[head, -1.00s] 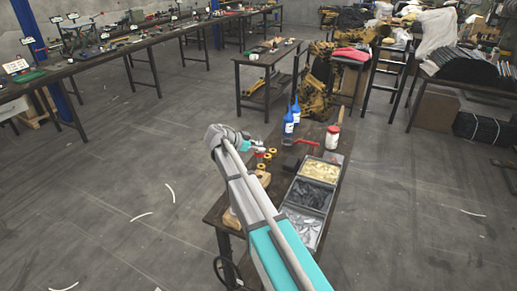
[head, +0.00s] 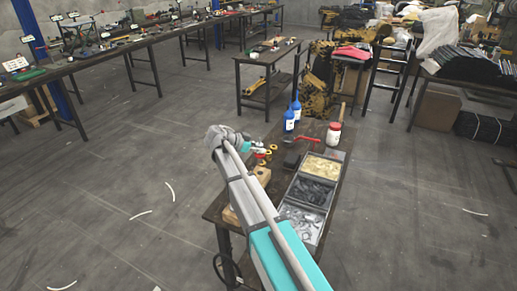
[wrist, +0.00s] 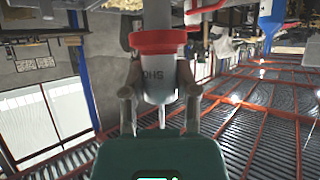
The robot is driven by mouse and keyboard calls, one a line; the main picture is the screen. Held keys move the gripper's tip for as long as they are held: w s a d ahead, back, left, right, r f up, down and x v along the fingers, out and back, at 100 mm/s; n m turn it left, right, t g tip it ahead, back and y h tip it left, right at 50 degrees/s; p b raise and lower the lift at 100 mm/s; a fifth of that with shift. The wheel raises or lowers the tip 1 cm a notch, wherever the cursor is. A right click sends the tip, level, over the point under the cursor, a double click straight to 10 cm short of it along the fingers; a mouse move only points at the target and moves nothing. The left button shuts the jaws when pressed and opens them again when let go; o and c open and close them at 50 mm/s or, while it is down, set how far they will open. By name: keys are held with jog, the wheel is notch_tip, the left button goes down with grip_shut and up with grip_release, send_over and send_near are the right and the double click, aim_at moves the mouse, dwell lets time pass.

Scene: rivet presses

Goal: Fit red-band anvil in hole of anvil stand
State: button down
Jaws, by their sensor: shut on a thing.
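The red-band anvil (wrist: 158,75) shows in the wrist view as a pale grey cylinder with a broad red band (wrist: 158,42) and dark lettering. It narrows to a thin pin at its lower end in the picture. My gripper (wrist: 160,85) has one finger on each side of it and is shut on it. In the head view my gripper (head: 255,147) is small, over the bench near several brass-coloured rings (head: 270,149). A tan block (head: 262,174) lies beside my arm, partly hidden. I cannot tell whether it is the anvil stand.
Blue bottles (head: 290,118), a red-handled tool (head: 303,140) and a white jar with a red lid (head: 334,134) stand at the bench's far end. A tray (head: 306,208) with pale, dark and silvery parts lies right of my arm. My arm covers the bench's near part.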

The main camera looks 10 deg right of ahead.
jog(key=shift+f+b, duration=4.15)
jog(key=shift+f, duration=0.2)
jog(key=shift+c, duration=1.5)
grip_release()
notch_tip(320, 180, up, 11)
jog(key=p, duration=1.1)
jog(key=shift+r, duration=0.15)
jog(key=shift+f, duration=0.2)
